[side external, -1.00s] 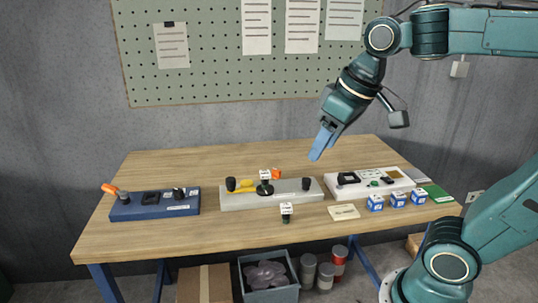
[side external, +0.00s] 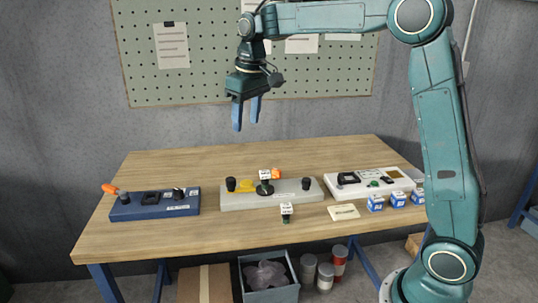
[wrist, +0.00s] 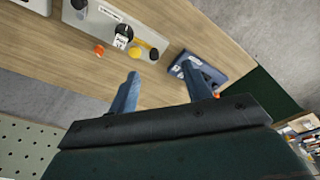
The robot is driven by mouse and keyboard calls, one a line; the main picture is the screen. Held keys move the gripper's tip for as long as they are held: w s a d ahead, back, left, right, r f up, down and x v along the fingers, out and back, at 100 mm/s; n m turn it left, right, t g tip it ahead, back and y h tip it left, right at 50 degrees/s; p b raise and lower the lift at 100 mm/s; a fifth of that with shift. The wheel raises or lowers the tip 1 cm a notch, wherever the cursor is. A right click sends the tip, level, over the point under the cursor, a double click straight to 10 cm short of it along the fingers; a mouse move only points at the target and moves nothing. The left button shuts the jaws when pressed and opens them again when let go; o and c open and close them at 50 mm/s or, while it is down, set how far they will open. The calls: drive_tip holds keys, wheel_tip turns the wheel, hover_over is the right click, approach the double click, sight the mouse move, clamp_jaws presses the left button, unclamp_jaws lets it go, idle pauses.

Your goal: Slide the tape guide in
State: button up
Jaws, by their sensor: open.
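A grey base (side external: 272,202) sits mid-table, with a black knob at each end, a black round part (side external: 264,189) and a yellow part (side external: 246,186) between them. The yellow part also shows in the wrist view (wrist: 141,45), beside a black knob (wrist: 153,54). No part is plainly marked as the tape guide, and I cannot tell which one it is. My gripper (side external: 246,125) is open and empty, pointing down high above the table, over the back left of the grey base. Its two blue fingers stand apart in the wrist view (wrist: 160,72).
A blue base (side external: 155,209) with an orange-tipped lever is at the left. A white panel (side external: 369,184) is at the right, with small blue-white boxes (side external: 376,203) before it. A small labelled dark-green piece (side external: 286,213) stands in front of the grey base. The table's back left is clear.

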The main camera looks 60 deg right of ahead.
drive_tip(key=g, duration=0.2)
hover_over(231, 179)
wheel_tip(231, 179, down, 10)
drive_tip(key=shift+w, duration=0.2)
drive_tip(key=shift+f, duration=0.15)
wheel_tip(231, 179, down, 14)
drive_tip(key=shift+r, duration=0.2)
